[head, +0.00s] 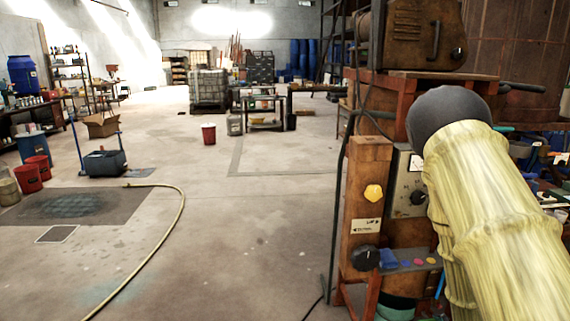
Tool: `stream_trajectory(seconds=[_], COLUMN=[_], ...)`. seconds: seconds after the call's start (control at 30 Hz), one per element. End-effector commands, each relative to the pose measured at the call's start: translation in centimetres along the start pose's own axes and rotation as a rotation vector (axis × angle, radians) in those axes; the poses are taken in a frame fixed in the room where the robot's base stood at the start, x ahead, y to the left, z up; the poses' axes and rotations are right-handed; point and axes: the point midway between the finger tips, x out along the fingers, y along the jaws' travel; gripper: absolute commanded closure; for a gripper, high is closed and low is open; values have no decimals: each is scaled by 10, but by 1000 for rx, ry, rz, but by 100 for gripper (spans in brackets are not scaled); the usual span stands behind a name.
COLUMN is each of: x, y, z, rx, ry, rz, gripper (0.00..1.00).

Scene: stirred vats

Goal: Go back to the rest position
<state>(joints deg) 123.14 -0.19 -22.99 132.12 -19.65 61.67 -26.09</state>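My arm, in a pale yellow sleeve, rises along the right side of the head view and ends in view at a dark grey rounded part. My gripper cannot be made out in this view, so its fingers and anything in them are hidden. Behind and left of my arm stands a rusty control stand (367,205) with a yellow knob (373,193) and a black knob (365,258). A grey panel with a dial (409,185) is beside it, partly covered by my arm.
A yellow hose (178,222) curves over the floor at left, near a floor grate (57,234). A blue-grey cart (104,163), red buckets (28,179) and a red bucket (208,134) stand farther back. The middle floor is clear. A cluttered bench is at far right.

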Motion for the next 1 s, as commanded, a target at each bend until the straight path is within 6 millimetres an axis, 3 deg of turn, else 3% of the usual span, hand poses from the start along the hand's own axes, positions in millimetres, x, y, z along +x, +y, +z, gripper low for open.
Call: stream_trajectory(seconds=[0.03, 0.27, 0.4, 0.6, 0.7, 0.8, 1.0], x=[0, -16, -41, -91, -114, -131, -141], y=[-29, -148, -219, -308, -340, -358, -371], z=[15, 71, 102, 137, 148, 155, 158], rx=[50, 279, 411, 579, 640, 679, 702], ry=[-46, -261, -410, -629, -717, -778, -814], rz=[-39, -182, -258, -342, -368, -383, -392], gripper=[34, 34, 34, 34, 34, 34, 34])
